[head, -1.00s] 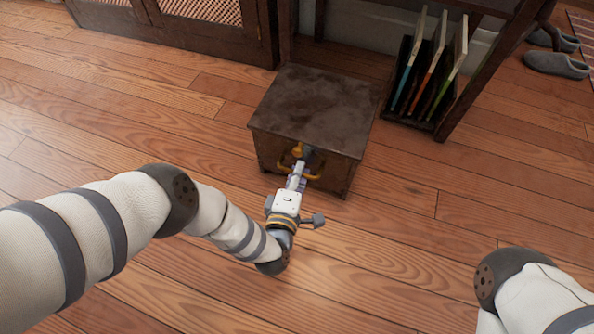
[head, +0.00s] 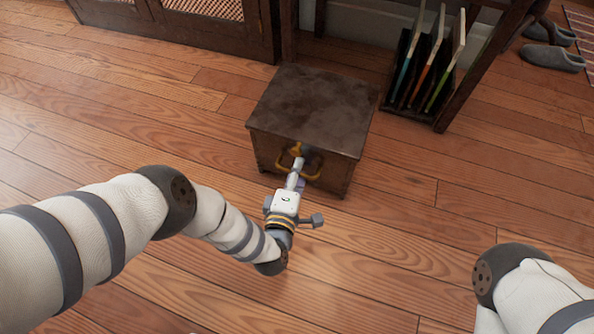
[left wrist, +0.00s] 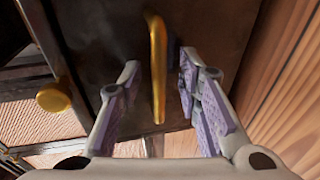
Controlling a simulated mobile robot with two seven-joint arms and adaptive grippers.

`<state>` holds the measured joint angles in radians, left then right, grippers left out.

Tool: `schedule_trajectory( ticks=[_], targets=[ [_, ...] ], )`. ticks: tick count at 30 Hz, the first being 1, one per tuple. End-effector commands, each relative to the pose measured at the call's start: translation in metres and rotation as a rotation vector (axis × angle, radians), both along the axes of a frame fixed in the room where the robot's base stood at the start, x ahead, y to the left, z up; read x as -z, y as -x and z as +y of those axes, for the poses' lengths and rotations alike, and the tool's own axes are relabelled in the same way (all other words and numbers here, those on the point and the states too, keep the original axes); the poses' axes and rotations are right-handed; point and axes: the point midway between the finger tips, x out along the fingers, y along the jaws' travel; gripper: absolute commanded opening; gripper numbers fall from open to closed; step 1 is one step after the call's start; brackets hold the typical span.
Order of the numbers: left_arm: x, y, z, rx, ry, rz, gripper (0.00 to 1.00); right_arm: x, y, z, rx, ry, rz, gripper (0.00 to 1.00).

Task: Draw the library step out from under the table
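The library step is a dark brown wooden box (head: 312,105) in front of the table in the head view. A curved brass handle (head: 313,176) is on its front face. My left gripper (head: 297,168) reaches that handle from the front. In the left wrist view, the left gripper's fingers (left wrist: 158,95) are spread apart. The brass handle (left wrist: 157,60) lies between them, with a gap visible on each side. Behind it is the step's dark front (left wrist: 205,30). My right gripper is out of view; only part of that arm shows at lower right.
The dark table (head: 484,75) stands behind the step. A rack with several thin upright books (head: 428,65) is right of it. A cabinet (head: 225,38) is at the back left, and grey slippers (head: 553,58) at the upper right. The wooden floor in front is clear.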

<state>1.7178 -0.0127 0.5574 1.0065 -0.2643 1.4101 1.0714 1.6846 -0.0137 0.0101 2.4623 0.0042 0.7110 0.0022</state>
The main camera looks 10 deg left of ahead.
Motion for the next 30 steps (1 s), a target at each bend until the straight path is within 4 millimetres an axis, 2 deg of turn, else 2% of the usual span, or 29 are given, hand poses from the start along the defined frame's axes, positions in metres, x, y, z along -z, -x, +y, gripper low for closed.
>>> schedule_trajectory(
  ticks=[5, 15, 18, 24, 30],
  targets=[
    [-0.002, 0.010, 0.001, 0.000, 0.000, 0.000, 0.32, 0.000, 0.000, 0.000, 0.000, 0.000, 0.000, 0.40],
    [-0.018, 0.086, 0.003, 0.001, 0.001, 0.004, 0.32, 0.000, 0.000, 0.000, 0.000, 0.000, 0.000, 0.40],
    [-0.021, 0.102, 0.003, 0.001, 0.001, 0.003, 0.32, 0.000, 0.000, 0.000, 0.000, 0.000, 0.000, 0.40],
    [-0.025, 0.117, 0.004, 0.000, 0.000, 0.000, 0.32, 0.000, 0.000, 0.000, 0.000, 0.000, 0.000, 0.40],
    [-0.025, 0.118, 0.004, 0.000, 0.000, 0.000, 0.32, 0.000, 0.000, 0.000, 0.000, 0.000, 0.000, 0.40]
  ],
)
